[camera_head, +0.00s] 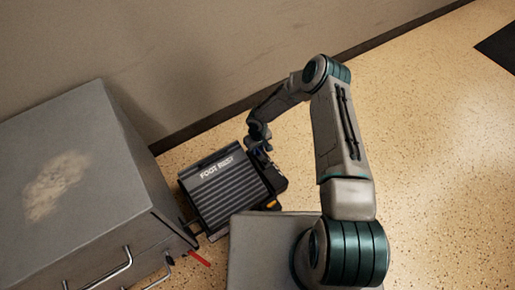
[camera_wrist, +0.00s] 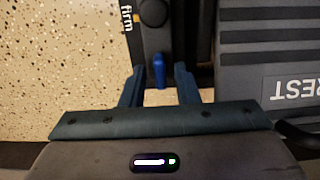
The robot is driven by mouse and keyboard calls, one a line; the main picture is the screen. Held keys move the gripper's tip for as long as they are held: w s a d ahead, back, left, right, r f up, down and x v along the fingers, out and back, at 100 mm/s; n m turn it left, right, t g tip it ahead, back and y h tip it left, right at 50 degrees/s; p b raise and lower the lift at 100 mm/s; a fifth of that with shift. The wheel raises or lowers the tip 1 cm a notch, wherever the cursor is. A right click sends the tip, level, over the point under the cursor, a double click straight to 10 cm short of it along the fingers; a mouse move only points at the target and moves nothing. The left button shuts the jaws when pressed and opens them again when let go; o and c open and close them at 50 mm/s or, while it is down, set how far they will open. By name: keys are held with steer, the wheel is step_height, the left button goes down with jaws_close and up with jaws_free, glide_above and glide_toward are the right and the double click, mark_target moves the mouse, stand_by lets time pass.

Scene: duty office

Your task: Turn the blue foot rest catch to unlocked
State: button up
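The dark grey ribbed foot rest (camera_head: 222,190), lettered "FOOT REST", lies on the floor beside a grey cabinet. It also fills the right of the wrist view (camera_wrist: 262,50). The blue catch (camera_wrist: 158,70) is a small lever on the foot rest's dark side strip, its tip toward my gripper. My gripper (camera_wrist: 158,78) is open, with one finger to each side of the lever tip and visible gaps between. In the head view my gripper (camera_head: 262,149) is at the foot rest's far right corner; the catch is too small to tell there. No locked or unlocked marking is readable.
A grey metal cabinet (camera_head: 75,165) with bar handles stands close on the left. A red strip (camera_head: 199,258) shows near its base. The wall (camera_head: 190,50) runs behind. The side strip bears the word "firm" (camera_wrist: 127,18).

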jaws_close()
steer(key=n+b, duration=0.1)
steer(key=n, duration=0.2)
steer(key=shift+n, duration=0.4)
steer(key=n+b, duration=0.1)
steer(key=n, duration=0.3)
steer(key=shift+n, duration=0.3)
steer(key=n, duration=0.4)
steer(key=shift+n, duration=0.3)
steer(key=n, duration=0.4)
steer(key=shift+n, duration=0.4)
steer(key=shift+o, duration=1.2)
jaws_free()
